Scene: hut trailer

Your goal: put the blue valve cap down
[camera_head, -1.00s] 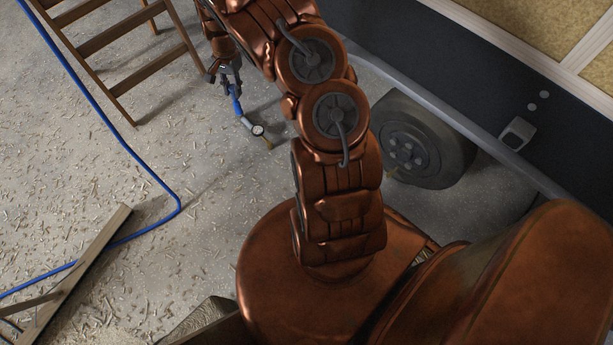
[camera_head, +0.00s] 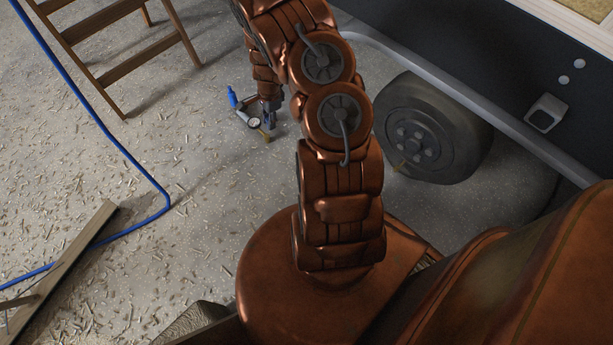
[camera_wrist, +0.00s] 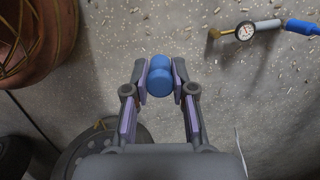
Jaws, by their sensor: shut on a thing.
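The blue valve cap (camera_wrist: 159,80) shows in the wrist view between the two fingertips of my gripper (camera_wrist: 160,78). It looks like two rounded blue parts, one against the other. The fingers are closed on its sides. Concrete floor lies beyond it; I cannot tell how high the cap is above it. In the head view my gripper (camera_head: 269,118) points down near the floor, left of the wheel. The cap is not visible there.
A tyre gauge (camera_head: 253,122) with a blue end lies just left of my gripper; it also shows in the wrist view (camera_wrist: 245,31). A trailer wheel (camera_head: 425,130) stands to the right.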

